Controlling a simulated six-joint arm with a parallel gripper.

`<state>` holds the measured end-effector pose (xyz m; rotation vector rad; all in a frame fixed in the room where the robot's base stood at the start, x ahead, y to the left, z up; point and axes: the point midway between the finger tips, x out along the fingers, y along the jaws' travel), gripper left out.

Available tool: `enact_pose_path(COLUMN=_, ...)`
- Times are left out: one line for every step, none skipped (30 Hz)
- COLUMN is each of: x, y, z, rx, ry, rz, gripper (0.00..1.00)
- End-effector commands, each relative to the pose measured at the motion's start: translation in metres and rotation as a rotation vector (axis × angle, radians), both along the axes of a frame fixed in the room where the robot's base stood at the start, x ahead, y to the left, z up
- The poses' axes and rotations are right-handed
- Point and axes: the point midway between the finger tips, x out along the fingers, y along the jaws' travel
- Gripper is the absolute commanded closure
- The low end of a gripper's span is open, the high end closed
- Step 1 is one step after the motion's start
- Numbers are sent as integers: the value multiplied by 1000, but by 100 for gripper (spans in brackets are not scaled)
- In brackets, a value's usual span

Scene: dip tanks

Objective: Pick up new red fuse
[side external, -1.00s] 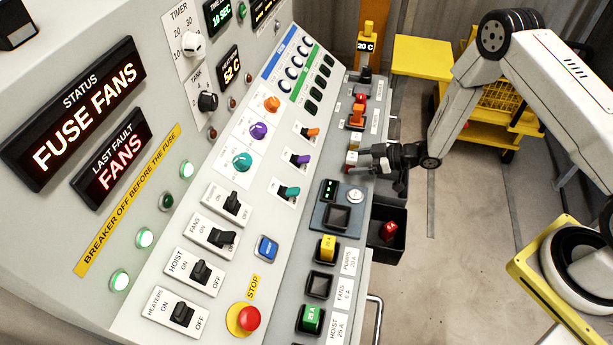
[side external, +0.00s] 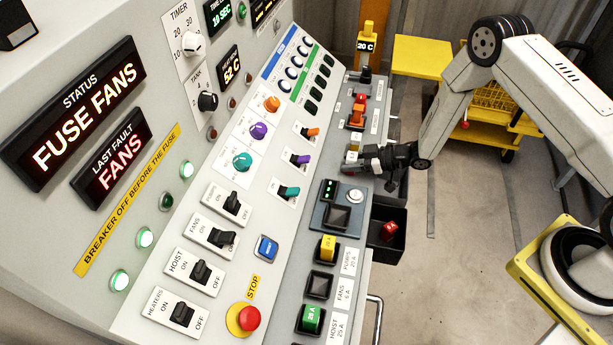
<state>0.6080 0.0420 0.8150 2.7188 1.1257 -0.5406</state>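My gripper (side external: 356,160) is over the far right part of the sloped panel, at the place where a small red fuse showed earlier. Another red fuse (side external: 389,230) lies in the black bin (side external: 398,252) below the panel's edge. The fans fuse socket (side external: 319,285) is empty and dark, between a yellow fuse (side external: 327,248) and a green fuse (side external: 311,319).
A tester-like block (side external: 328,217) with green lights sits just nearer than my gripper. The status display (side external: 78,118) reads FUSE FANS. A yellow cart (side external: 480,122) stands behind; open floor lies to the right.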

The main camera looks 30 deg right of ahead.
Motion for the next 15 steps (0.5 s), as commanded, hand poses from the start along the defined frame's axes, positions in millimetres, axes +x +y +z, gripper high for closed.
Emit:
enact_pose_path(x=0, y=0, z=0, rx=0, ry=0, rz=0, gripper=100)
enact_pose_path(x=0, y=0, z=0, rx=0, ry=0, rz=0, gripper=100)
enact_pose_path(x=0, y=0, z=0, rx=1, ry=-1, rz=0, gripper=100)
enact_pose_path(x=0, y=0, z=0, rx=1, ry=-1, rz=0, gripper=100)
enact_pose_path(x=0, y=0, z=0, rx=1, ry=-1, rz=0, gripper=100)
enact_pose_path(x=0, y=0, z=0, rx=1, ry=-1, rz=0, gripper=100)
enact_pose_path(x=0, y=0, z=0, rx=1, ry=-1, rz=0, gripper=100)
enact_pose_path(x=0, y=0, z=0, rx=1, ry=-1, rz=0, gripper=100)
enact_pose_path(x=0, y=0, z=0, rx=1, ry=-1, rz=0, gripper=100)
enact_pose_path(x=0, y=0, z=1, rx=1, ry=-1, rz=0, gripper=100)
enact_pose_path(x=0, y=0, z=1, rx=1, ry=-1, rz=0, gripper=100)
enact_pose_path(x=0, y=0, z=1, rx=1, ry=-1, rz=0, gripper=100)
enact_pose_path(x=0, y=0, z=2, rx=1, ry=-1, rz=0, gripper=100)
enact_pose_path(x=0, y=0, z=3, rx=1, ry=-1, rz=0, gripper=100)
enact_pose_path(x=0, y=0, z=4, rx=0, ry=0, rz=0, gripper=100)
